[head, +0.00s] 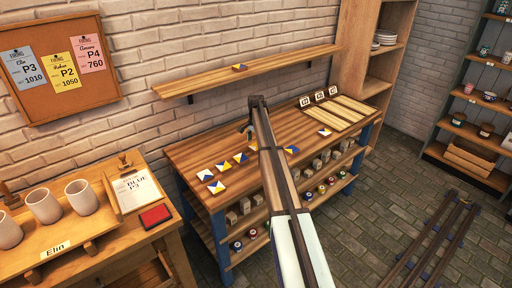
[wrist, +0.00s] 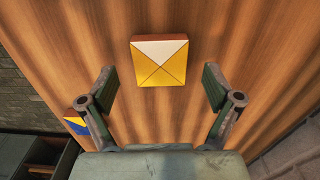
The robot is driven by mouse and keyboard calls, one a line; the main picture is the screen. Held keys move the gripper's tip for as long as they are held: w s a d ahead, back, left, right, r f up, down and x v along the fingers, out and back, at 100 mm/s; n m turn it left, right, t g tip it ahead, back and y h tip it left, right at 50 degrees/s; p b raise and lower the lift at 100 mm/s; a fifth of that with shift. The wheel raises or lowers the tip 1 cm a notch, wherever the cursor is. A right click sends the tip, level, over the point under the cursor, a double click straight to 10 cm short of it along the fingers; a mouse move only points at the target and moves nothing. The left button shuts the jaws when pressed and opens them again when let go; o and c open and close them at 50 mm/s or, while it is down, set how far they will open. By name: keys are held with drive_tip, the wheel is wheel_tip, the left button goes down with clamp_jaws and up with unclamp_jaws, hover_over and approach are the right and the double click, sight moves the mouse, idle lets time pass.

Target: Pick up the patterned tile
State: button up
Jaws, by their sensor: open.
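In the wrist view a square patterned tile (wrist: 160,62) lies flat on the wooden table top, with one white triangle and the rest yellow. My gripper (wrist: 159,80) is open, its two fingers apart to either side below the tile, with nothing held between them. In the head view my gripper (head: 250,130) hangs over the middle of the workbench (head: 205,151), and my arm hides part of the bench. I cannot tell which tile the task means.
Another tile (wrist: 77,124) shows at the left in the wrist view. A wall shelf (head: 200,83) above the bench bears one tile (head: 239,67). Wooden boards (head: 345,112) and a tile (head: 324,132) lie at the bench's right. A side table (head: 95,243) with cups stands left.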

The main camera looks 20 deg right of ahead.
drive_tip(key=shift+f, duration=0.9)
drive_tip(key=c, duration=1.3)
drive_tip(key=shift+r, duration=0.1)
